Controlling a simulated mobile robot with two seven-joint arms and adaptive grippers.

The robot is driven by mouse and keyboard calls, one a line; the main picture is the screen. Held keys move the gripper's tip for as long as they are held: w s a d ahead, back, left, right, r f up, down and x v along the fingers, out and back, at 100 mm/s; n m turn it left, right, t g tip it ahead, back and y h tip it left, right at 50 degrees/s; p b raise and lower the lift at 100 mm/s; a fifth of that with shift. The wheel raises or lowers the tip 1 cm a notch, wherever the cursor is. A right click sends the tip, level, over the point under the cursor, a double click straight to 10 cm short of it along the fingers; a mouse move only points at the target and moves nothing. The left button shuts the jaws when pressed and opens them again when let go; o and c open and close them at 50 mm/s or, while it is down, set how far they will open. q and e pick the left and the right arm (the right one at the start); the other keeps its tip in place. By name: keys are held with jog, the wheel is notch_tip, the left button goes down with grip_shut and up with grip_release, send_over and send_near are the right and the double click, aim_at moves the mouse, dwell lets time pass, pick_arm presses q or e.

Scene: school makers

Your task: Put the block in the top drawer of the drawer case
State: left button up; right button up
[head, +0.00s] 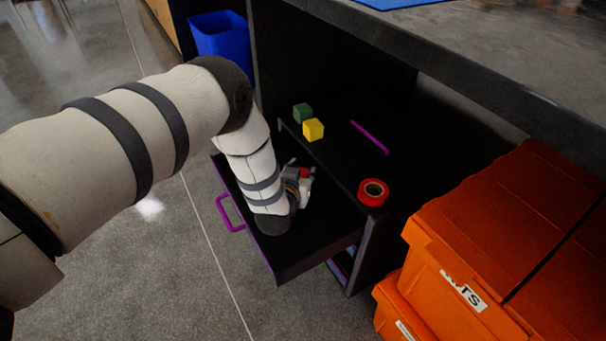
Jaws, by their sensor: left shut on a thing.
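The black drawer case (342,158) stands under a grey worktop. Its top drawer (315,232) is pulled out, with a purple handle (228,213) on its front. My left arm reaches down over the open drawer from the left. My left gripper (304,176) is shut on a small red block (305,172) over the drawer. The arm and fingers hide much of the block, and I cannot tell whether it touches the drawer floor. My right gripper is out of view.
On the case top are a green cube (302,113), a yellow cube (313,130), a purple stick (369,137) and a red tape roll (373,191). Orange crates (466,240) stand close on the right. A blue bin (222,40) is behind. The worktop (480,55) overhangs at upper right.

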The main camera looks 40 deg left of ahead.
pick_arm(q)
jog(key=shift+r, duration=0.15)
jog(key=o, duration=1)
jog(key=shift+f, duration=0.2)
jog(key=shift+s+r, duration=0.1)
jog(key=shift+r, duration=0.25)
jog(key=p+v, duration=0.3)
jog(key=v, duration=0.3)
jog(key=shift+s+d+r, duration=0.15)
jog(key=shift+s, duration=0.05)
jog(key=shift+s+d, duration=0.15)
jog(key=shift+s, duration=0.2)
